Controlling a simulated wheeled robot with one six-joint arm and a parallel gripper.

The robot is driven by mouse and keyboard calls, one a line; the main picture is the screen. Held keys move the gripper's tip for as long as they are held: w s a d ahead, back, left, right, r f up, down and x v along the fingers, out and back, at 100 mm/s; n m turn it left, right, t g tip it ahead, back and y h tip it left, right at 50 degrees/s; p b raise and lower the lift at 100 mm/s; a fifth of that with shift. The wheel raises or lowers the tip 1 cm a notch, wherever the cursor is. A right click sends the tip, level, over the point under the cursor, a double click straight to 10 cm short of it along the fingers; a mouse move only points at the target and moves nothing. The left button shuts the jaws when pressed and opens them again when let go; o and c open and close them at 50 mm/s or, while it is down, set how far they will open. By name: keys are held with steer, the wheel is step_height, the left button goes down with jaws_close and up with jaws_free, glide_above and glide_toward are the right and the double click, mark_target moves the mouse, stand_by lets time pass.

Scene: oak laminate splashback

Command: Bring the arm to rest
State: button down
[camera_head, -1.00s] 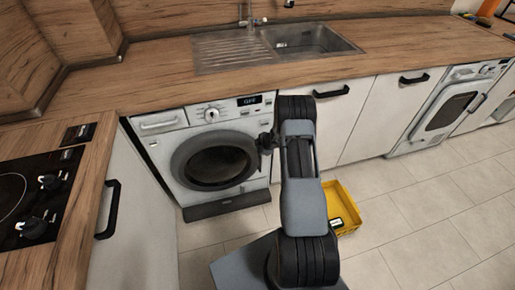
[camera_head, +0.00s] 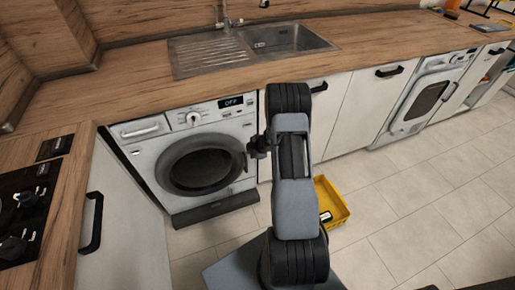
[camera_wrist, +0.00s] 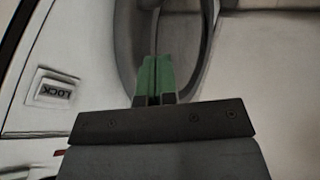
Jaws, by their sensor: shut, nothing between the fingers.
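My gripper (camera_wrist: 154,80) shows in the wrist view with its two green fingers together and nothing between them. It is in front of the washing machine, near the round door's rim. In the head view my arm stands folded in the middle, with its dark wrist end (camera_head: 257,147) pointing left at the right side of the machine door; the fingertips are too small to make out there. The washing machine (camera_head: 186,155) has its round door closed, and its display reads OFF. A LOCK label (camera_wrist: 55,91) shows left of the fingers in the wrist view.
A yellow crate (camera_head: 335,208) with a small dark item inside stands on the tiled floor right of my arm. A wooden counter (camera_head: 120,92) with a steel sink (camera_head: 285,38) runs above the machine. A hob (camera_head: 25,205) is at left. Floor at right is clear.

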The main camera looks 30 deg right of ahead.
steer(key=s+d+r+m+g+h+p, duration=0.1)
steer(key=s+d+r+m+g+h, duration=0.15)
steer(key=s+d+m+h, duration=0.3)
steer(key=s+a+r+m+g+h+p, duration=0.1)
steer(key=s+r+m, duration=0.1)
steer(key=s+r, duration=0.3)
steer(key=s+r+m+g+p, duration=0.1)
steer(key=s+r+m+g, duration=0.15)
steer(key=r, duration=0.45)
steer(key=s+a+r+m+t+y+p, duration=0.1)
steer(key=s+a+r, duration=0.4)
steer(key=a+r, duration=0.6)
steer(key=s+a+r+m+t+y+p, duration=0.1)
steer(key=s+a+r+y+p, duration=0.2)
steer(key=a+r, duration=0.8)
step_height(320, 180, up, 4)
steer(key=s+p, duration=0.2)
steer(key=p, duration=0.1)
steer(key=shift+s+a+f+m+t, duration=0.15)
steer(key=shift+s+a+m+t, duration=0.15)
steer(key=shift+a+m, duration=0.1)
